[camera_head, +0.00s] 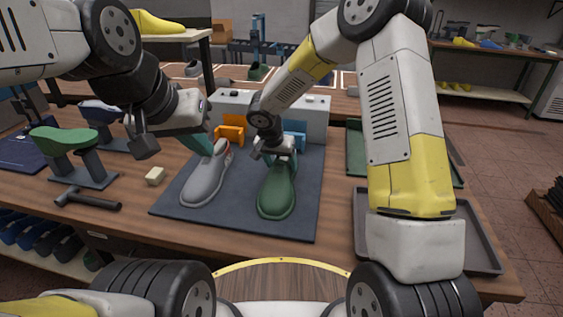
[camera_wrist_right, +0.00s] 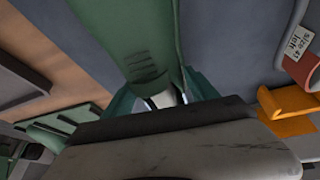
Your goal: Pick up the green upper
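The green upper (camera_head: 277,192) lies on the dark mat (camera_head: 250,222), its toe toward me. It also fills the top middle of the right wrist view (camera_wrist_right: 140,45). My right gripper (camera_head: 282,158) is over its rear end. In the right wrist view its teal fingers (camera_wrist_right: 165,98) stand apart, one to each side of the upper's rear; I cannot see them pressing on it.
An orange holder (camera_head: 230,132) and a blue holder (camera_head: 294,132) stand behind the shoes. A green last on a stand (camera_head: 65,140), a hammer (camera_head: 88,200) and a pale block (camera_head: 155,176) are at left. A grey tray (camera_head: 480,240) and a green tray (camera_head: 355,150) are at right.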

